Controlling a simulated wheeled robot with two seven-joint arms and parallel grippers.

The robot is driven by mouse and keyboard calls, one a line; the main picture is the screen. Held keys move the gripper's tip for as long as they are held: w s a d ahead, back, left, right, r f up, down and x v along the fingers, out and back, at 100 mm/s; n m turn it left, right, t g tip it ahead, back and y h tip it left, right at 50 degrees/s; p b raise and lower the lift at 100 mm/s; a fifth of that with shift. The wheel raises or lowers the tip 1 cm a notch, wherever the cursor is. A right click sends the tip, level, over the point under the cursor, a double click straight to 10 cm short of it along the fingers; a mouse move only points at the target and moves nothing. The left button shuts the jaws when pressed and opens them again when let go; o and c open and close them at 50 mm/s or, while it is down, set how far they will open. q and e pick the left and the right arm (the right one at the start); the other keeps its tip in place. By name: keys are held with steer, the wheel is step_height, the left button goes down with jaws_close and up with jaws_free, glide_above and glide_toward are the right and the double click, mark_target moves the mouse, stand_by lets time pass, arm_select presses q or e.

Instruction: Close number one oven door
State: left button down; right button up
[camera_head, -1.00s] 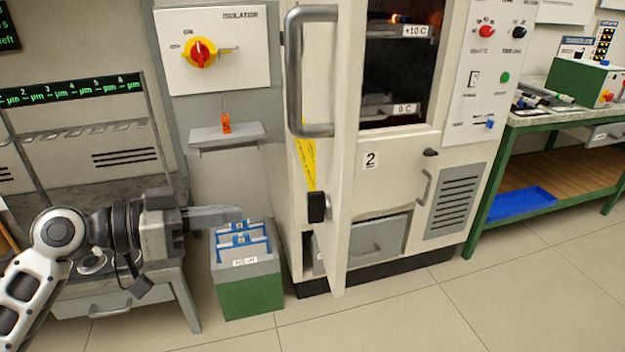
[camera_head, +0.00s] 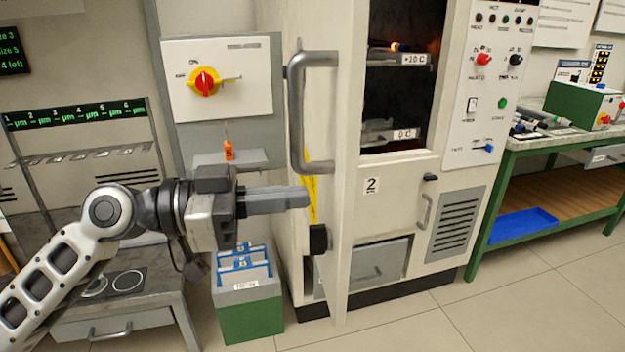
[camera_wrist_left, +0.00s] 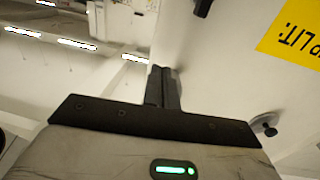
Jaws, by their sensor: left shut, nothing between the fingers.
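A cream oven door (camera_head: 335,230) stands swung open, seen nearly edge-on, with a long grey handle (camera_head: 297,115) on its left side. I can read no number 1 on it. The open oven chamber (camera_head: 392,95) shows to its right. My left gripper (camera_head: 306,197) is shut and empty, its fingers pointing right at the door below the handle's lower end. In the left wrist view the shut fingers (camera_wrist_left: 163,88) are beside the door's pale face (camera_wrist_left: 225,70), which bears a yellow label (camera_wrist_left: 290,30). I cannot tell whether they touch it. My right gripper is out of view.
A green-based box (camera_head: 248,305) stands on the floor below my left gripper. An isolator panel with a red and yellow knob (camera_head: 204,82) is behind. A panel marked 2 (camera_head: 371,186) is below the chamber. A green bench (camera_head: 560,140) stands at right.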

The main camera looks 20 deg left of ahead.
mark_target(338, 193)
arm_select(q)
steer(key=shift+p+x, duration=0.55)
steer(key=shift+x, duration=1.15)
